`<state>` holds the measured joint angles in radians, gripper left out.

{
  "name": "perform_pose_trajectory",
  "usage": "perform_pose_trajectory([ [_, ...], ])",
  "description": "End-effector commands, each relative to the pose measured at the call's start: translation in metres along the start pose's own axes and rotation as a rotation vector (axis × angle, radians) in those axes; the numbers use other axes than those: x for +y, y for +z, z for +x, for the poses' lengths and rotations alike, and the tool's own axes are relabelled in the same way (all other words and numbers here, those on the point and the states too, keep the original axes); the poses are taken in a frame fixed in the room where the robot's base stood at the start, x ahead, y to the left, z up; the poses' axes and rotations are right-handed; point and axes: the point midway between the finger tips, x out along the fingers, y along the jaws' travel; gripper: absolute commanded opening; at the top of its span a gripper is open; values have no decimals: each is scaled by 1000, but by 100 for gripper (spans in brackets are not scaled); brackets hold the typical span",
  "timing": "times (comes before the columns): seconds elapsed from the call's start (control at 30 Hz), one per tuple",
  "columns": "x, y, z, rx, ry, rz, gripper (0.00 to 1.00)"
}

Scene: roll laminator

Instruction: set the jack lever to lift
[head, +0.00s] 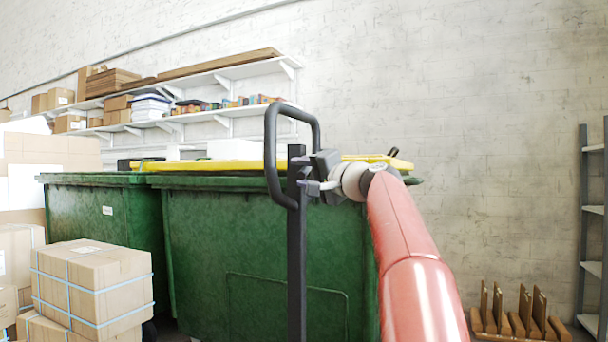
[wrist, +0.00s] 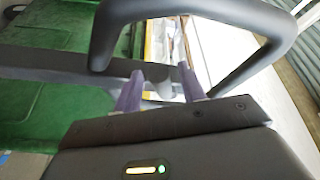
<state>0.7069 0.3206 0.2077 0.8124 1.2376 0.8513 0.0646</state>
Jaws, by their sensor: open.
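The jack's dark handle loop (head: 272,150) stands on an upright dark post (head: 297,265) in the head view. The loop (wrist: 240,78) also crosses the upper wrist view, with a dark bar (wrist: 60,68) beneath it. My gripper (head: 305,174) is at the top of the post, just right of the loop. In the wrist view its two purplish fingers (wrist: 159,75) are apart and point at the bar inside the loop. A small grey part (wrist: 160,88), perhaps the jack lever, shows between the fingers; I cannot tell whether they touch it. The lever's setting cannot be made out.
Green bins (head: 215,235) with a yellow lid (head: 390,161) stand close behind the handle. Strapped cartons (head: 92,285) are stacked at the left. Wall shelves (head: 215,118) hold boxes. A wooden rack (head: 515,325) and grey shelving (head: 590,210) are at the right.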

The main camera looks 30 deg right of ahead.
Motion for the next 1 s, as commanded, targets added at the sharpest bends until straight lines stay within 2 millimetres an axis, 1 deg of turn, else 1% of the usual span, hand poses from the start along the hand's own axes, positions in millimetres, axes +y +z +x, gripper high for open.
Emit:
perform_pose_trajectory([
  [0.17,3,0,-23,4,2,-3,41],
  [0.3,3,0,-48,4,2,-2,41],
  [0.4,3,0,-63,3,3,-1,41],
  [0.5,2,0,-72,2,2,-2,41],
  [0.63,1,0,-77,0,1,0,41],
  [1.0,1,0,-77,0,1,0,41],
])
